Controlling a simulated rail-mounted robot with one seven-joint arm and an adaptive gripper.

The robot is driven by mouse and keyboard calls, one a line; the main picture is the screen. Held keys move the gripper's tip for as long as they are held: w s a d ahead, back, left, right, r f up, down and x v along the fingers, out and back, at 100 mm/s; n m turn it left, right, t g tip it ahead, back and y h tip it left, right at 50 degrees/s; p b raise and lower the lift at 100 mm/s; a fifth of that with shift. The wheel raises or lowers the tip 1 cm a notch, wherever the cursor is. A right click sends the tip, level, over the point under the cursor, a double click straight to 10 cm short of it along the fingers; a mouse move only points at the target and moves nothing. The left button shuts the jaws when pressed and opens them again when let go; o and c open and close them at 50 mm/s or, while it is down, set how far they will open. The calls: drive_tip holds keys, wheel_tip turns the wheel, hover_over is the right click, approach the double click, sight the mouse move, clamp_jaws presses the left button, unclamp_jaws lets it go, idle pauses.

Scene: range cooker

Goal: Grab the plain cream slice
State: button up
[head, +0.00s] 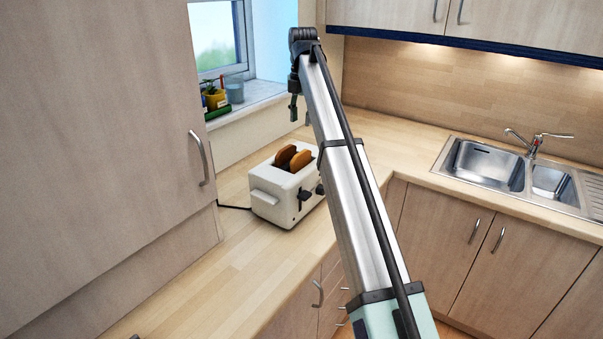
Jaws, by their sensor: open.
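A white two-slot toaster (283,197) stands on the wooden worktop. Two toasted brown slices stick up from its slots: a left slice (285,155) and a right slice (301,160). Both look brown; I see no clearly cream slice. My gripper (301,111) is open, points down and hangs above and behind the toaster in the picture, apart from the slices. I see nothing between its fingers. My arm crosses the picture and covers some of the worktop to the right of the toaster.
A tall cupboard (100,130) with a handle stands close at left. The windowsill (247,107) holds a yellow pot (216,99) and small items. A steel sink (488,166) is at right. The worktop in front of the toaster (215,280) is clear.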

sight(301, 153)
wheel_tip(301, 153, down, 8)
drive_tip(key=shift+f+p, duration=0.2)
drive_tip(key=shift+p, duration=0.95)
drive_tip(key=shift+w+a+f+p, duration=0.15)
drive_tip(key=shift+f+p, duration=0.5)
drive_tip(key=shift+f, duration=0.7)
drive_tip(key=shift+w+d+f+p, duration=0.1)
drive_tip(key=shift+f+p, duration=0.5)
drive_tip(key=shift+f, duration=0.7)
clamp_jaws()
